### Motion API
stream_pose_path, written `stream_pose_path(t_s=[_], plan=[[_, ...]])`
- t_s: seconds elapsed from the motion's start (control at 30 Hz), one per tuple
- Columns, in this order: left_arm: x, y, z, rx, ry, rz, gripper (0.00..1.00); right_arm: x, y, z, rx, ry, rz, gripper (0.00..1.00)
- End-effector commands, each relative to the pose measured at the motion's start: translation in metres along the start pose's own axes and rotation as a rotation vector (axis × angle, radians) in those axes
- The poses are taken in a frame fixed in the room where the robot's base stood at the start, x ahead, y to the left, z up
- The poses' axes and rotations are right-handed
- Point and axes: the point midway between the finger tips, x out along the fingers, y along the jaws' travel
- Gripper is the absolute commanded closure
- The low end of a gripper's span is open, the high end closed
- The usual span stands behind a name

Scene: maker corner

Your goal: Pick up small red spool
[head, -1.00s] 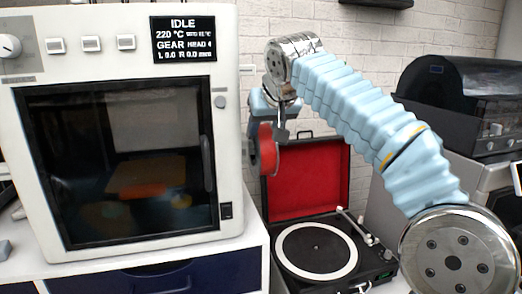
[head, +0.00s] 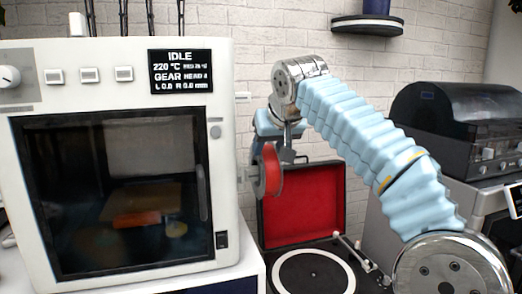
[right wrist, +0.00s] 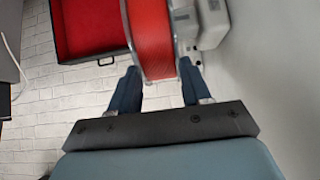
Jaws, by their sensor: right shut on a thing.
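The small red spool (head: 272,169) is held up beside the right side of the white printer in the head view, above the record player. It has red winding between pale flanges. In the right wrist view the red spool (right wrist: 152,40) sits between the two blue fingers. My right gripper (right wrist: 160,84) is shut on it; in the head view the gripper (head: 268,150) is partly hidden behind the spool and its own wrist. My left gripper is not in view.
A white printer (head: 226,150) with a dark door stands close at the left of the spool. A record player with an open red-lined lid (head: 315,205) is below and behind. A dark-lidded turntable (head: 450,105) stands at the right. A round wall shelf (head: 366,26) is above.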

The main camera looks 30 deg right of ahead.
Motion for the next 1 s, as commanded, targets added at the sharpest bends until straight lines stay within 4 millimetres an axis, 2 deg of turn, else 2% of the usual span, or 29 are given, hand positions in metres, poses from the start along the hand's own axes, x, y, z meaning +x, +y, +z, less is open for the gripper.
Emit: stream_pose_path(t_s=[0.4,0.6,0.8,1.0], plan=[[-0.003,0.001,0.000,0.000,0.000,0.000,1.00,-0.001,0.098,-0.001,0.005,0.003,0.004,1.00],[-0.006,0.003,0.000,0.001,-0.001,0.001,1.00,-0.001,0.139,-0.001,0.004,0.003,0.003,1.00],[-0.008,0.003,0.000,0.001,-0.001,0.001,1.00,-0.001,0.157,0.000,0.001,0.003,0.000,1.00],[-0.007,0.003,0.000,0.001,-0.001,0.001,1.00,0.000,0.160,0.000,-0.001,0.003,0.000,1.00]])
